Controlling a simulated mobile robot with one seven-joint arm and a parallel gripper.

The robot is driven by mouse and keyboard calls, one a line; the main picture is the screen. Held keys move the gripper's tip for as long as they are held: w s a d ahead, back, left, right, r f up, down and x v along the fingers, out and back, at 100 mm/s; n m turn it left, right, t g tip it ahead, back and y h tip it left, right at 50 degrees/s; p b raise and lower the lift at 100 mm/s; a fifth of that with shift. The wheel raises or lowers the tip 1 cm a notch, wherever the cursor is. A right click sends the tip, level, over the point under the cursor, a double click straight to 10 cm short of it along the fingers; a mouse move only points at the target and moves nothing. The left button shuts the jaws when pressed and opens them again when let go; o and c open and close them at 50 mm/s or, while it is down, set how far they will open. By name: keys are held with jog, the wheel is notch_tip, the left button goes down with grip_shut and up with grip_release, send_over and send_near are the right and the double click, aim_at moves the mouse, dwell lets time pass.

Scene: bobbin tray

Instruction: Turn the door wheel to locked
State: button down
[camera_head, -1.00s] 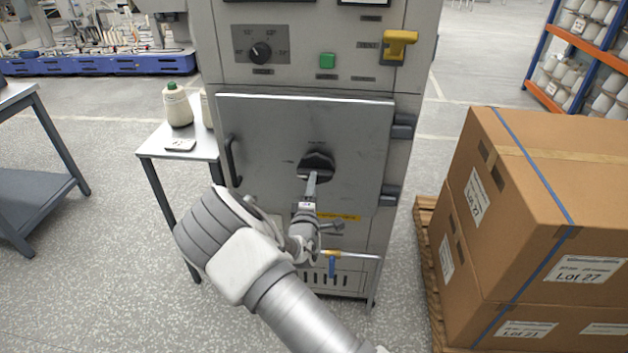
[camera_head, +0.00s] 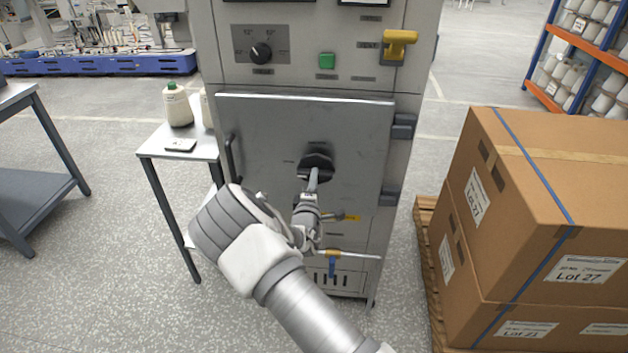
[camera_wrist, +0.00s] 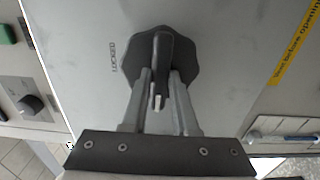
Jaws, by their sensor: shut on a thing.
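The door wheel (camera_head: 318,162) is a dark knob with a raised grip bar on the grey door (camera_head: 270,135) of the upright machine. In the wrist view the door wheel (camera_wrist: 186,62) fills the upper middle, with a small label reading "LOCKED" to its left. My gripper (camera_head: 313,174) reaches the wheel from below in the head view. In the wrist view my gripper (camera_wrist: 160,80) has one finger on each side of the wheel's bar and is shut on it. The fingertips partly cover the wheel's lower part.
Stacked cartons (camera_head: 540,200) on a pallet stand close on the right.

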jog(key=shift+m+b, duration=0.3)
jog(key=shift+b, duration=0.1)
jog(key=m+b, duration=1.7)
jog(key=b, duration=0.1)
jog(key=shift+b, duration=0.3)
jog(key=shift+m, duration=0.3)
jog(key=c, duration=0.7)
grip_release()
